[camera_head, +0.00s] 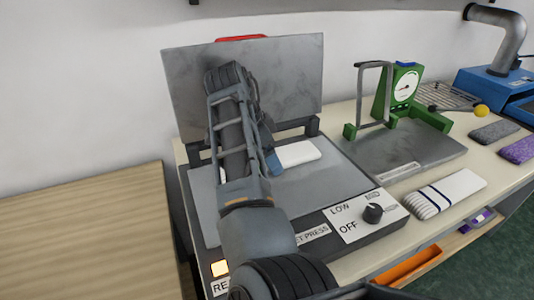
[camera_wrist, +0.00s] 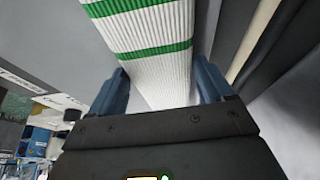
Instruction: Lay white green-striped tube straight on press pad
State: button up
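The white green-striped tube (camera_wrist: 150,40) is large in the wrist view, a ribbed white strip with green bands. It runs from the top edge down between the two blue fingers of my gripper (camera_wrist: 160,72). The fingers stand close on either side of it; I cannot tell whether they press on it. In the head view a short white piece of the tube (camera_head: 299,153) shows over the press pad (camera_head: 315,183), right of a blue finger of my gripper (camera_head: 272,163). My arm hides the rest. I cannot tell whether the tube touches the pad.
The press lid (camera_head: 290,75) stands raised behind the pad. A control panel with a knob (camera_head: 373,213) is at the front. To the right are a green dial scale (camera_head: 405,85), a white blue-striped tube (camera_head: 450,192), and grey (camera_head: 494,131) and purple (camera_head: 519,149) tubes.

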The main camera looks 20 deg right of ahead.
jog(key=o, duration=0.3)
jog(key=v, duration=1.2)
jog(key=shift+r, duration=0.2)
